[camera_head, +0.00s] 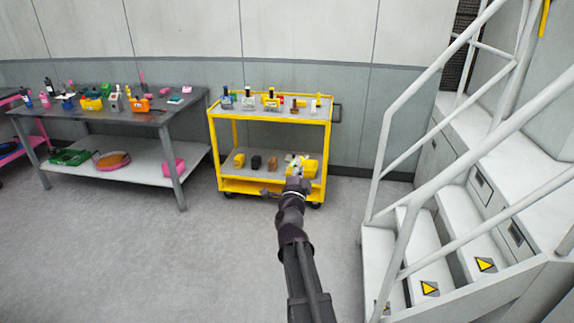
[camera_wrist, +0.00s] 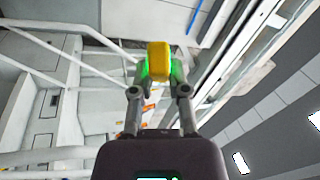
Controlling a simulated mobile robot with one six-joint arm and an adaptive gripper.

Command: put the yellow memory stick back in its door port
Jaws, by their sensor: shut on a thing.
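My gripper (camera_wrist: 159,72) is shut on a yellow block-shaped piece, the yellow memory stick (camera_wrist: 159,50), seen in the wrist view. The stick stands out beyond the green-lit fingertips, one on each side of it. In the head view my arm reaches forward from the bottom, and my gripper (camera_head: 298,172) shows in front of the yellow cart's lower shelf. The stick is too small to tell apart there from the yellow things behind. I cannot make out the door port in either view.
A yellow cart (camera_head: 268,186) carries several small items on two shelves. A grey table (camera_head: 170,113) with bottles and tools stands left of it. White stairs with railings (camera_head: 412,205) stand at the right. The floor (camera_head: 150,260) at front left is clear.

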